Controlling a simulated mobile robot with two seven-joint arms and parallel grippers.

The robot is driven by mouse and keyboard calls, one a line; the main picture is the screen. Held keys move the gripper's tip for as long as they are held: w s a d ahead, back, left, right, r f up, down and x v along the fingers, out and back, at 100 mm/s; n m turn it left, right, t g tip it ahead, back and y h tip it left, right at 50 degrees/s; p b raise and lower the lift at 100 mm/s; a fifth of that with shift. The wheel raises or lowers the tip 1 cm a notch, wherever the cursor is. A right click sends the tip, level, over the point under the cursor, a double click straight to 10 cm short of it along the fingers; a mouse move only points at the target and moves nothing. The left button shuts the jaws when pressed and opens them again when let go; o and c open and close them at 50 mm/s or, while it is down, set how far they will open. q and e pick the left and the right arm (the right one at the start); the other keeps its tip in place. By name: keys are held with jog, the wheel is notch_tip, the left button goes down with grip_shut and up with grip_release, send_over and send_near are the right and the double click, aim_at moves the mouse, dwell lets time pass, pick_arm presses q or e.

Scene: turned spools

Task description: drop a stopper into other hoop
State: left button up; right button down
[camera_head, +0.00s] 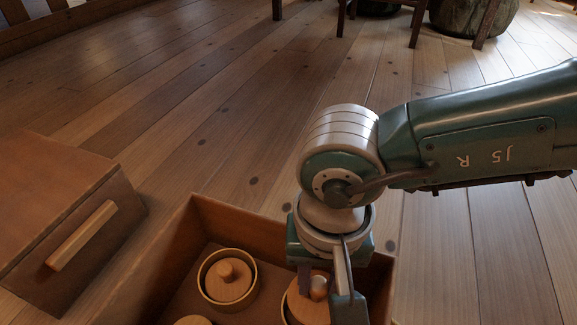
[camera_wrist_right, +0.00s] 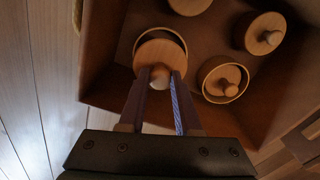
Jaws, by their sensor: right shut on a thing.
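My right gripper (camera_head: 320,288) is shut on the knob of a round wooden stopper (camera_head: 304,304), inside an open brown box. In the right wrist view its fingers (camera_wrist_right: 161,80) pinch the knob of the same stopper (camera_wrist_right: 158,54). A hoop (camera_wrist_right: 179,38) shows as a thin rim partly around that stopper, offset from it; I cannot tell whether the stopper is above or partly inside. Another hoop (camera_head: 204,288) has a stopper (camera_head: 226,291) sitting in it; this pair also shows in the wrist view. My left gripper is not in view.
The open box (camera_head: 172,254) has raised walls around the hoops. Other stoppers stand in it, one (camera_wrist_right: 257,28) at the upper right of the wrist view and one (camera_wrist_right: 190,5) cut by its top edge. A brown block with a handle (camera_head: 82,236) stands left. Wooden floor lies beyond.

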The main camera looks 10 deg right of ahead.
aim_at(311, 308)
jog(key=shift+f, duration=0.25)
jog(key=shift+f, duration=0.45)
jog(key=shift+f, duration=0.5)
dwell(0.4)
jog(key=shift+f, duration=0.2)
dwell(0.4)
jog(key=shift+c, duration=0.6)
grip_release()
jog(key=shift+r, duration=0.1)
dwell(0.5)
